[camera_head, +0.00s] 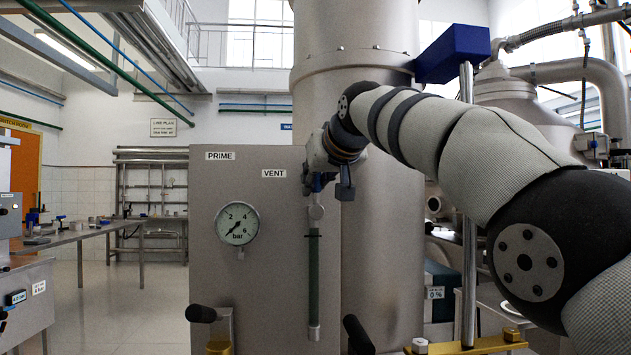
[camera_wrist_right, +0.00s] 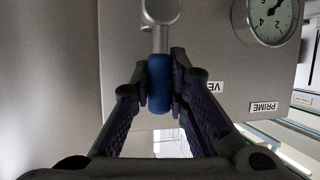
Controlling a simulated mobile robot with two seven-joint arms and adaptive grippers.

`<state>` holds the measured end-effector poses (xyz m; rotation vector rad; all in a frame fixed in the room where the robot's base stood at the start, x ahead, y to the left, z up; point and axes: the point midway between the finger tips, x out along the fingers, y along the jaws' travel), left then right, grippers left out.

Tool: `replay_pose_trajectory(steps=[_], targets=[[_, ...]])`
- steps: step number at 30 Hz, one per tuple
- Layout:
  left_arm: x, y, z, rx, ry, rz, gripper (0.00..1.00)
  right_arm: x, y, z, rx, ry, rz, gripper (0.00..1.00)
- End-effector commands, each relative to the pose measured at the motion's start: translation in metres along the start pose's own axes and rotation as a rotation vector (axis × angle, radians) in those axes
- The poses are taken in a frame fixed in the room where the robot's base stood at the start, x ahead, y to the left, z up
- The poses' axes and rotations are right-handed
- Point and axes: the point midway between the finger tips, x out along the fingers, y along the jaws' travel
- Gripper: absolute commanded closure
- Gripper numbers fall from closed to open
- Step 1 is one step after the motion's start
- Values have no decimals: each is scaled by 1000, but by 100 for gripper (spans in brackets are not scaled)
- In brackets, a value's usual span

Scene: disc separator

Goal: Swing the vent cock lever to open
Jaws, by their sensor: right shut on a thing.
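The vent cock lever has a blue grip, which shows in the right wrist view (camera_wrist_right: 160,85), running into a metal stem and a round metal end at the top of that view. In the head view the round metal body of the vent cock (camera_head: 316,211) sits on the grey panel, right of the VENT label (camera_head: 273,173). My right gripper (camera_head: 322,182) is at the lever, above the cock body. Its fingers are shut on the blue grip, one on each side. My own wrist partly hides the lever in the head view. My left gripper is not in view.
A pressure gauge (camera_head: 237,224) is on the panel left of the cock. A green sight tube (camera_head: 313,280) hangs below the cock. A large steel column (camera_head: 385,240) stands close behind my right arm. Black-handled levers (camera_head: 201,314) stand at the panel's front.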

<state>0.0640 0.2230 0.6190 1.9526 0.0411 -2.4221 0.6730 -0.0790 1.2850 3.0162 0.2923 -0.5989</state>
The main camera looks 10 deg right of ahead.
Motion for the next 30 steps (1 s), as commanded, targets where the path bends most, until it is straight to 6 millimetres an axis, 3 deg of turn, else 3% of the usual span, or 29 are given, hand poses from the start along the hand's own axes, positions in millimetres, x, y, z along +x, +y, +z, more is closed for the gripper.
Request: replay_pose_trajectory(steps=[5, 6, 8, 20, 26, 30], targets=[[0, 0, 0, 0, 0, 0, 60, 0, 0, 1, -4, -2, 1, 100], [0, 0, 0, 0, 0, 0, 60, 0, 0, 1, -4, -2, 1, 76], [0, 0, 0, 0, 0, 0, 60, 0, 0, 1, -3, -2, 1, 64], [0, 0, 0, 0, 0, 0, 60, -4, 0, -1, -1, -2, 0, 64], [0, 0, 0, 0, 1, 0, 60, -25, 0, 0, -1, -2, 1, 64], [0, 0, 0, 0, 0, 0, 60, -50, 0, -1, -1, 0, 1, 64]])
